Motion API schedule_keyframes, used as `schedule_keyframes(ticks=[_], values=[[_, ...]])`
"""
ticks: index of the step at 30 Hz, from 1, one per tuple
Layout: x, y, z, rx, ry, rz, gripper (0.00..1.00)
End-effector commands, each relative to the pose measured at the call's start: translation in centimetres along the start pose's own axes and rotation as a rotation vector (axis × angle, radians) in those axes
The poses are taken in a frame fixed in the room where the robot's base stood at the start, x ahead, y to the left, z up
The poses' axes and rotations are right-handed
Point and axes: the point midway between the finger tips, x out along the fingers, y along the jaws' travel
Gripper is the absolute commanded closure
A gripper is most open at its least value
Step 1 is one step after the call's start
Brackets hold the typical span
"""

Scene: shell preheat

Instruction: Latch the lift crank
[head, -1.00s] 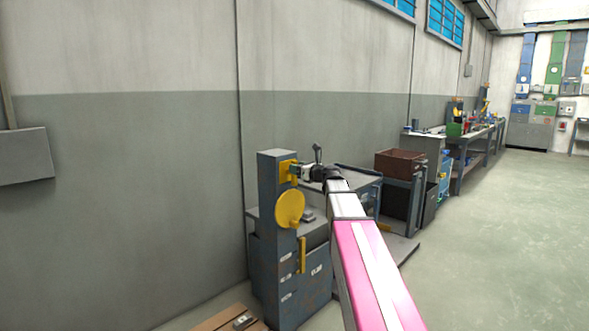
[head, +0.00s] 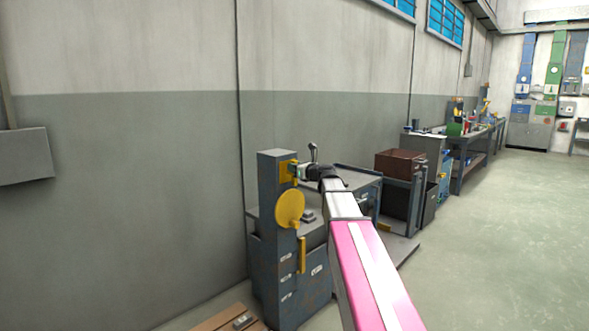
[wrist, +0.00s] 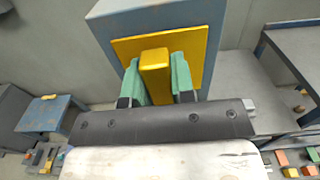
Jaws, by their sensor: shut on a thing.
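A blue-grey post (head: 283,240) stands near the wall. A yellow plate (head: 288,171) is fixed near its top, and a yellow disc (head: 290,209) sits below it. In the wrist view a yellow block (wrist: 155,76) stands out from the yellow plate (wrist: 198,45). My gripper (wrist: 161,80) has its two green fingers on either side of the block and is shut on it. In the head view my gripper (head: 297,172) is at the plate, and its fingertips are too small to make out. I cannot tell which yellow part is the lift crank.
A blue-grey cabinet (head: 308,285) stands beside the post, and a grey-topped table (head: 355,183) is behind my arm. A brown bin (head: 400,162) is farther right. A wooden pallet (head: 232,322) lies at the lower left. The floor at right (head: 500,240) is clear.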

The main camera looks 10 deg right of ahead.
Motion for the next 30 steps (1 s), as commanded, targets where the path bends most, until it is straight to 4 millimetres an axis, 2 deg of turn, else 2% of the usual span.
schedule_keyframes(ticks=[11,30], values=[[-0.1,0.7,-0.1,-0.209,0.000,0.001,1.00],[0.0,2.1,-0.9,-0.814,0.000,0.001,1.00]])
